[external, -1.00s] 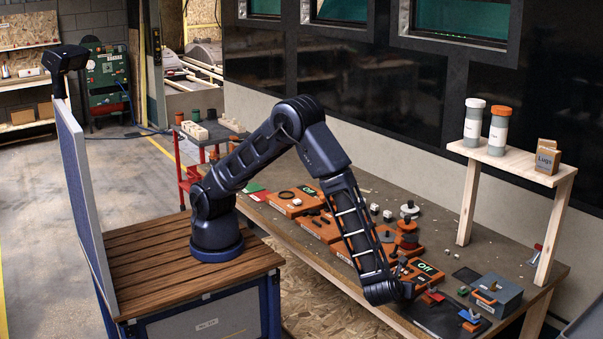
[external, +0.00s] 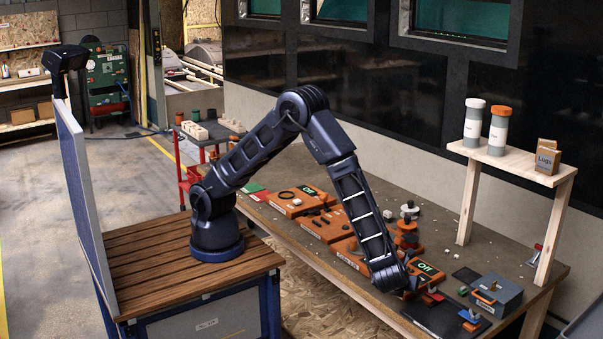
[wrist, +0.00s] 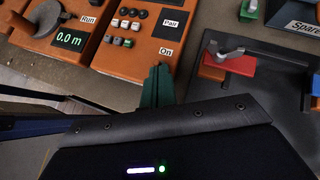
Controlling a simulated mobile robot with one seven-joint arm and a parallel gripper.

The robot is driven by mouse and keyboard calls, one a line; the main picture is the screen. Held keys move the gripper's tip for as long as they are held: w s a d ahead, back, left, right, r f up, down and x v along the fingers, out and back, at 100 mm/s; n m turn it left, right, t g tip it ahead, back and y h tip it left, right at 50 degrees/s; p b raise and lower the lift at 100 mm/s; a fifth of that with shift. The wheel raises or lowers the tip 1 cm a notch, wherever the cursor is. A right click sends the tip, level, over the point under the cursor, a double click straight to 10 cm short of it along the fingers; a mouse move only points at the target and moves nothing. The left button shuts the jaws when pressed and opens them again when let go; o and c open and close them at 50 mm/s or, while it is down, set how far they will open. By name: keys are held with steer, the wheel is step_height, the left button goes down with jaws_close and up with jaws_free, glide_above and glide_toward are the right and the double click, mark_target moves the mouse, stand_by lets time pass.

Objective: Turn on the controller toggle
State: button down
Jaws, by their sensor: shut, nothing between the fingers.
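An orange box with a lit "Off" display (external: 425,268) stands near the right front of the bench. In the wrist view, an orange panel (wrist: 178,58) carries several small buttons (wrist: 127,24) and the labels "Pair" and "On". My gripper (wrist: 158,72) is shut and empty, with its green fingertips at the lower edge of this panel, just below the "On" label. I cannot tell whether they touch it. No toggle lever is clearly visible there; the fingers may hide it. In the external view my gripper (external: 408,293) is low, beside the orange box.
To the right is a dark board with a red block (wrist: 228,62) and a metal lever. A grey box (external: 497,295) stands near the bench's right end. An orange panel reading "0.0 m" (wrist: 70,38) is at left. A wooden shelf (external: 515,162) rises behind.

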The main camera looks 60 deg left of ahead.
steer(key=shift+w+r+m+g+h, duration=0.15)
steer(key=shift+w+r+m+g, duration=0.2)
steer(key=shift+g, duration=0.65)
steer(key=shift+w+r+m+g+h, duration=0.15)
steer(key=shift+w+g, duration=0.3)
steer(key=shift+g, duration=0.55)
steer(key=shift+r, duration=0.1)
steer(key=shift+r, duration=0.7)
steer(key=shift+s, duration=0.1)
steer(key=s+d+f+v, duration=0.1)
steer(key=v, duration=1.2)
